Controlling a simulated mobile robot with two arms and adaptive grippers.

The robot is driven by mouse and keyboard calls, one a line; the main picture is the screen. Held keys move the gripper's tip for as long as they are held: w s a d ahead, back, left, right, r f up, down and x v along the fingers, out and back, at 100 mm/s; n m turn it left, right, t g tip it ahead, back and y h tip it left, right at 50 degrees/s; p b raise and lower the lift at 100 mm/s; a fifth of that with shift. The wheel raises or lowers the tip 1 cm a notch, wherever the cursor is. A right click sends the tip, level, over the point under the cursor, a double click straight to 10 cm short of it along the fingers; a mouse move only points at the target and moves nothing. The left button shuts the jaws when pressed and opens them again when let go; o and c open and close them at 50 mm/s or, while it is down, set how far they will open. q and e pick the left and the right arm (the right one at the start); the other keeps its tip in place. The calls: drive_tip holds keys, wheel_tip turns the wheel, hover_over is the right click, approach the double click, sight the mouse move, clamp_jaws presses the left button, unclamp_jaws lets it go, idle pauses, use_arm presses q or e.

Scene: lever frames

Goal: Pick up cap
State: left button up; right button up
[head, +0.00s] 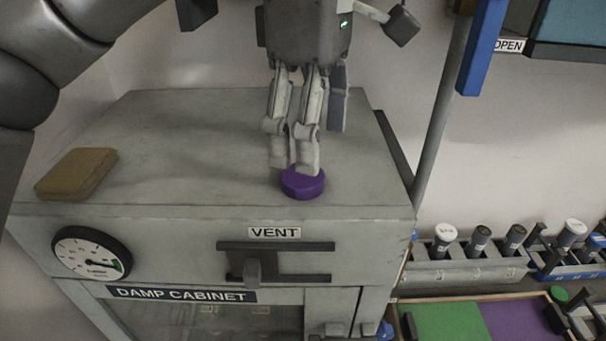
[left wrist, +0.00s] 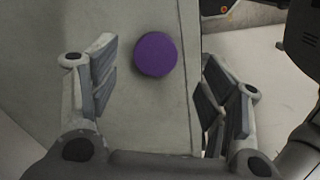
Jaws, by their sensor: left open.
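A round purple cap (head: 303,184) lies on top of the grey damp cabinet (head: 200,150), near its front edge. My left gripper (head: 294,170) hangs above and just behind the cap in the head view, with its fingers pointing down. In the left wrist view the cap (left wrist: 156,54) shows between and beyond the two open fingers (left wrist: 155,95), with nothing between the pads. Whether a fingertip touches the cap cannot be told. My right gripper is not in view.
A brown block (head: 76,173) lies on the cabinet's left side. A VENT slider (head: 254,270) and a dial (head: 91,253) are on its front. A grey post (head: 440,120) stands at the right. Racks of bottles (head: 465,262) and a green and purple tray (head: 450,322) lie lower right.

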sight(306, 176)
use_arm(q)
drive_tip(key=shift+w+a+f+p, duration=0.1)
drive_tip(key=shift+w+f+p, duration=0.05)
drive_tip(key=shift+f+p, duration=0.35)
drive_tip(key=shift+w+a+f+p, duration=0.1)
drive_tip(key=shift+w+f+p, duration=0.05)
drive_tip(key=shift+f+p, duration=0.3)
wheel_tip(306, 176, down, 3)
drive_tip(key=shift+f+p, duration=0.1)
drive_tip(key=shift+p, duration=0.4)
drive_tip(key=shift+f, duration=0.2)
drive_tip(key=c, duration=0.7)
drive_tip(key=shift+c, duration=0.7)
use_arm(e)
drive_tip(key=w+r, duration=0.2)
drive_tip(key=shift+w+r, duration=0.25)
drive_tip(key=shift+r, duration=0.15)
